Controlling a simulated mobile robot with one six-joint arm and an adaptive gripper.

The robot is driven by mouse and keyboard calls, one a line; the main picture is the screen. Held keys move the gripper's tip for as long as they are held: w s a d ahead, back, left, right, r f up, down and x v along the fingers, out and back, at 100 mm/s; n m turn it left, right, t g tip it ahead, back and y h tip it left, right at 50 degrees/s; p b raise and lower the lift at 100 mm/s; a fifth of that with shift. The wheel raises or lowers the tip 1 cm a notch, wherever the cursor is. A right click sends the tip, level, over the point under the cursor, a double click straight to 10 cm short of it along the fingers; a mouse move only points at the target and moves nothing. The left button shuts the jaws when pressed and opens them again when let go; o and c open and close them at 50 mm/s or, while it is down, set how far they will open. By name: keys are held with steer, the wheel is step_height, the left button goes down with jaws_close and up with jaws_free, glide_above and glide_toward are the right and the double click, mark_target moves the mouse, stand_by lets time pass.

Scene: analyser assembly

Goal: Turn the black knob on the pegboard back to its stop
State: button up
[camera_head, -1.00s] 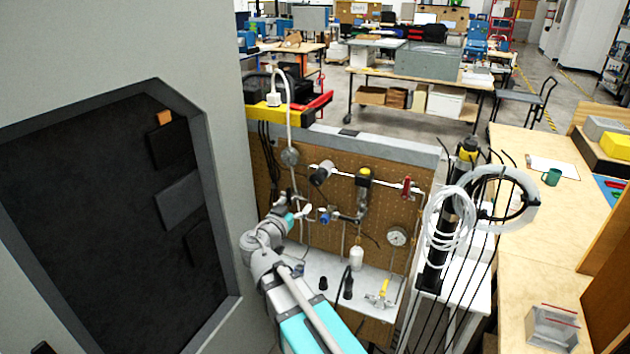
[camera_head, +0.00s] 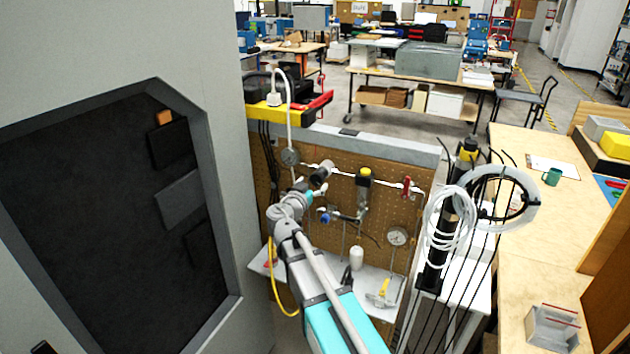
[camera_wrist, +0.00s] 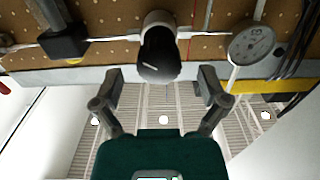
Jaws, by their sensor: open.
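The black knob (camera_wrist: 160,55) sits on a grey fitting on the white pipe of the pegboard (camera_wrist: 113,62). In the wrist view it is at top centre, with a white mark on its face. My gripper (camera_wrist: 158,82) is open, with one finger low on each side of the knob and apart from it. In the head view the knob (camera_head: 320,175) shows at the upper left of the pegboard (camera_head: 385,235). My gripper (camera_head: 312,192) is just below it there, partly hidden by my wrist.
A round gauge (camera_wrist: 252,43) is right of the knob and a dark valve block (camera_wrist: 62,38) is left of it. A red-handled valve (camera_head: 406,187) and a yellow-topped fitting (camera_head: 363,178) share the pipe. A white shelf (camera_head: 367,276) lies below.

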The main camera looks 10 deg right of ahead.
steer(key=shift+x, duration=1.4)
steer(key=c, duration=1.1)
steer(key=shift+a, duration=0.15)
steer(key=shift+c, duration=0.2)
